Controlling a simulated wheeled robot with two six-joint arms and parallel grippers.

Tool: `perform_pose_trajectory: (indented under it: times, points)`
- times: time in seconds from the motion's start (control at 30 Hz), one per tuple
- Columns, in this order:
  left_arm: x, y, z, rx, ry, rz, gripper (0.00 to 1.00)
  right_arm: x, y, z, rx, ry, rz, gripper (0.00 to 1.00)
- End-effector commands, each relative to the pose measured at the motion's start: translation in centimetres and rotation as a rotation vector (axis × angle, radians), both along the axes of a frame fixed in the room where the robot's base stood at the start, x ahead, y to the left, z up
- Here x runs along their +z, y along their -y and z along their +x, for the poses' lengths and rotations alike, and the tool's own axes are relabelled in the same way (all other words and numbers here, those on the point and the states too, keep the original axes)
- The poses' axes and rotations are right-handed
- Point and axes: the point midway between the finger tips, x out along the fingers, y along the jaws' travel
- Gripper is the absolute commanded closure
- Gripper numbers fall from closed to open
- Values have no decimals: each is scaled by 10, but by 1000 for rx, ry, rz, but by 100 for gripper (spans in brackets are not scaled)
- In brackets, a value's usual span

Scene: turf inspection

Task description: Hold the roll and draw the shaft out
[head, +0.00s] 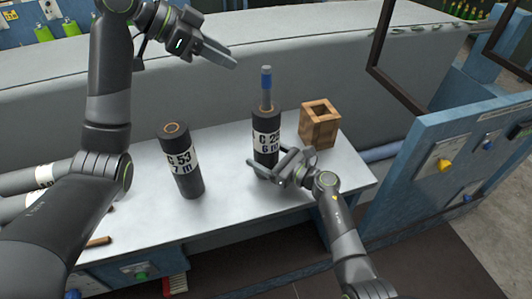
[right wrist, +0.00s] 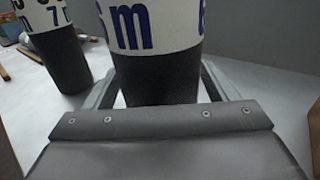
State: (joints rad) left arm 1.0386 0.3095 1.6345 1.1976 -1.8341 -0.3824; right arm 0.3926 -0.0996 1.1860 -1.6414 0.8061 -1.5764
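A black roll (head: 265,152) with a white label stands upright on the table. A grey shaft with a blue band (head: 266,82) sticks up out of its top. My right gripper (head: 270,167) has its fingers on both sides of the roll's lower part. In the right wrist view the roll (right wrist: 160,78) fills the space between the fingers, which lie close against its sides; the roll's base is hidden. My left gripper (head: 232,62) is up and left of the shaft, apart from it, with nothing visible in it. Its finger gap is unclear.
A second labelled roll (head: 180,165) stands to the left. A hollow wooden block (head: 320,128) stands right of the held roll. More rolls (head: 30,180) lie at the table's left end. A dark frame and blue panel (head: 450,165) are at right. Bare tabletop (head: 225,165) lies between the standing rolls.

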Motion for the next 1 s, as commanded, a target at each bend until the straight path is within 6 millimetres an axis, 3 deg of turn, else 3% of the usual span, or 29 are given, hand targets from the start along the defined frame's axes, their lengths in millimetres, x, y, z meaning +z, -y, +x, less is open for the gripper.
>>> perform_pose_trajectory:
  times: [0.07, 0.43, 0.47, 0.6, 0.67, 1.0]
  points:
    - [0, 0, 0, 0, 0, 0, 64, 0, 0, 0, 0, 0, 0, 31]
    - [0, 0, 0, 0, 0, 0, 64, 0, 0, 0, 0, 0, 0, 80]
    - [0, 0, 0, 0, 0, 0, 64, 0, 0, 0, 0, 0, 0, 33]
    - [0, 0, 0, 0, 0, 0, 64, 0, 0, 0, 0, 0, 0, 15]
    - [0, 0, 0, 0, 0, 0, 64, 0, 0, 0, 0, 0, 0, 10]
    - [0, 0, 0, 0, 0, 0, 64, -1, 5, -3, -1, -1, -1, 10]
